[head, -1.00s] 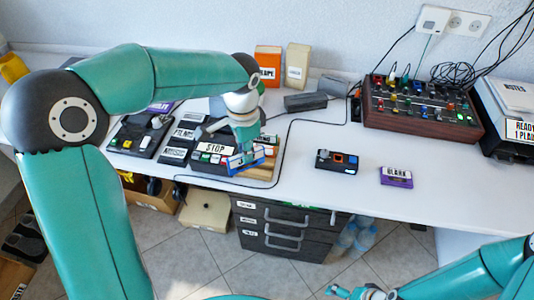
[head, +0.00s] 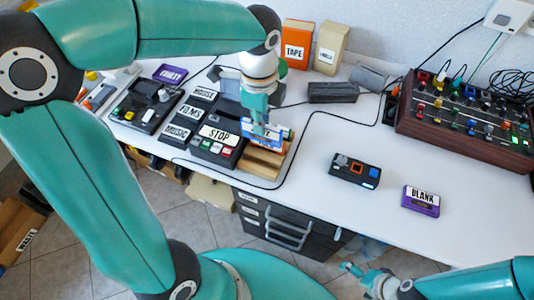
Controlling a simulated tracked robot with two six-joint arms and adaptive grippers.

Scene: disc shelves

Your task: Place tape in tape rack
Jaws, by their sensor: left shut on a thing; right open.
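My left gripper (head: 262,128) points down and is shut on a blue-and-white tape (head: 278,132). The tape is at the back part of a wooden rack (head: 262,164) with slots, right of the black STOP player (head: 218,136). I cannot tell if the tape rests in a slot or hangs just above it; the gripper hides part of it. A purple tape labelled BLANK (head: 421,199) lies flat on the table at the right. My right gripper (head: 358,278) is open and empty, low in front of the table.
An orange TAPE box (head: 297,45) and a cream box (head: 331,48) stand at the back. A small black device (head: 354,171) lies mid-table. A wooden-sided mixer (head: 465,123) is at the right. The white table (head: 330,215) is clear around the device.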

